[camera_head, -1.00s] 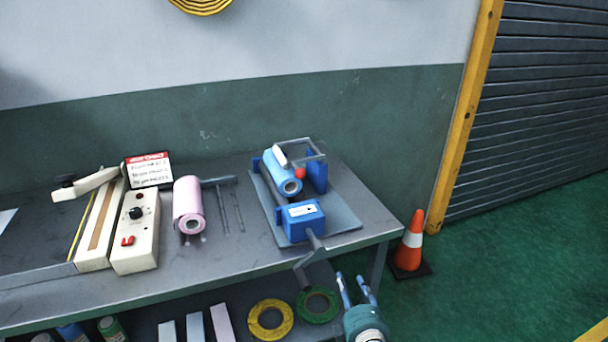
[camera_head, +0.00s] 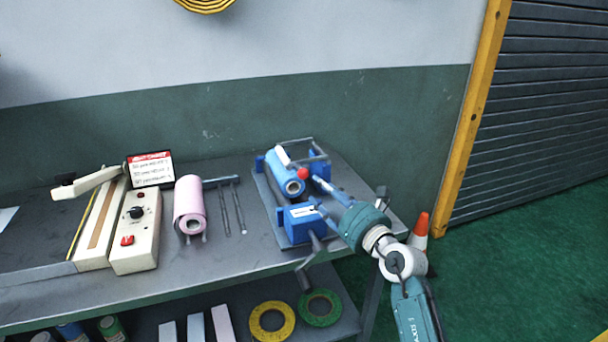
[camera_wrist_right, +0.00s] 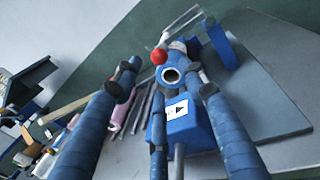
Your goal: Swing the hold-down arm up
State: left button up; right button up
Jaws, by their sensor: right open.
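The hold-down arm (camera_head: 308,150) is a grey bar frame over the blue film roll (camera_head: 286,178) on the blue film stand (camera_head: 300,218). Its red ball knob (camera_head: 303,174) is at the near end, above the roll's front. My right gripper (camera_head: 319,194) is open, its fingers pointing at the knob from the right. In the right wrist view the red knob (camera_wrist_right: 159,57) shows between and just beyond the fingertips (camera_wrist_right: 168,76), with the roll's open end (camera_wrist_right: 171,75) below it. No contact with the knob is clear. My left gripper is not in view.
A blue box with a crank (camera_head: 310,262) sits close under my right gripper. A pink roll (camera_head: 189,204), a sealer (camera_head: 136,230) and a sign (camera_head: 150,169) stand left on the grey table (camera_head: 215,262). A traffic cone (camera_head: 420,228) stands on the floor at right.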

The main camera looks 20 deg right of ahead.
aim_at(306, 176)
jog(key=x, duration=1)
jog(key=shift+a, duration=0.1)
grip_shut()
